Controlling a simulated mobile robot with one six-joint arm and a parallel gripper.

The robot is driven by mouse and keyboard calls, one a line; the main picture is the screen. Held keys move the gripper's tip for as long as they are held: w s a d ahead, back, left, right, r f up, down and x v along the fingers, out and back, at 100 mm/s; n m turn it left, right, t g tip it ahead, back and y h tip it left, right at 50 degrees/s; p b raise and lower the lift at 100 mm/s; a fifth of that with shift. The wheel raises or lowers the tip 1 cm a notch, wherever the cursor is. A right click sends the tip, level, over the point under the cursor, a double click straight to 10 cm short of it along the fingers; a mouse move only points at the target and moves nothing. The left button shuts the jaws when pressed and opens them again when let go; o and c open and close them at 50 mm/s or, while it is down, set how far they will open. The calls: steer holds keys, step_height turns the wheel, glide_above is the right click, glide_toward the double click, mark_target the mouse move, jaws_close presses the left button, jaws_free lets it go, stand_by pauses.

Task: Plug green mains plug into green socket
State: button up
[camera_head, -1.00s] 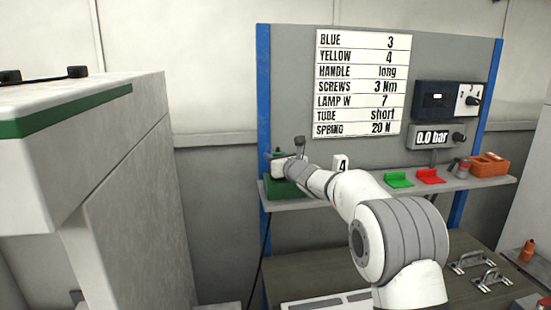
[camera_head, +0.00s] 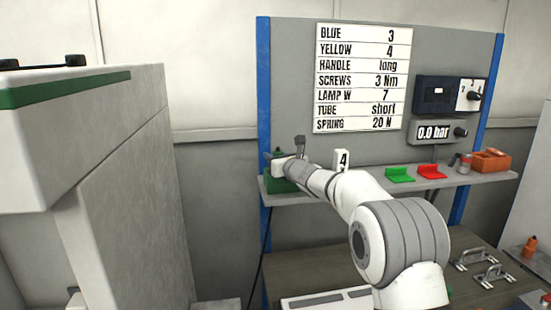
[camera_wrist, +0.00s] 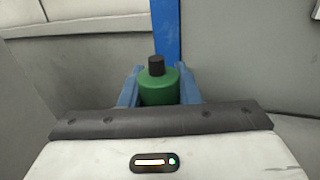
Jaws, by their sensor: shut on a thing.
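My gripper (camera_wrist: 158,85) has its blue fingers on both sides of the green mains plug (camera_wrist: 158,90) in the wrist view. The plug is upright, with a round green body and a black top, and the fingers are shut on it. In the head view, the plug (camera_head: 278,153) shows small at the left end of the shelf. It is just above a green box (camera_head: 276,186) on the shelf, which my wrist partly covers. I cannot tell whether this box is the green socket, or whether the plug touches it. No socket opening is visible.
The shelf (camera_head: 460,184) also bears a white block marked 4 (camera_head: 341,160), a green holder (camera_head: 399,175), a red holder (camera_head: 431,172) and an orange box (camera_head: 490,162). A backboard with a sign (camera_head: 362,78) stands behind. A large pale cabinet (camera_head: 130,190) is at left.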

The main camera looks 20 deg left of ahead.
steer(key=shift+f, duration=0.15)
steer(key=o, duration=1.1)
steer(key=shift+f, duration=0.15)
steer(key=shift+c, duration=0.2)
steer(key=shift+s+d+f, duration=0.1)
steer(key=shift+s+d+b, duration=0.2)
steer(key=shift+b, duration=0.15)
steer(key=v, duration=0.2)
steer(key=b+v, duration=0.1)
steer(key=v, duration=0.1)
steer(key=b+v, duration=0.1)
steer(key=v, duration=0.1)
steer(key=shift+s+d+r, duration=0.2)
steer(key=shift+s+r, duration=0.05)
steer(key=shift+r, duration=0.1)
steer(key=shift+s+d, duration=0.15)
steer(key=shift+r, duration=0.1)
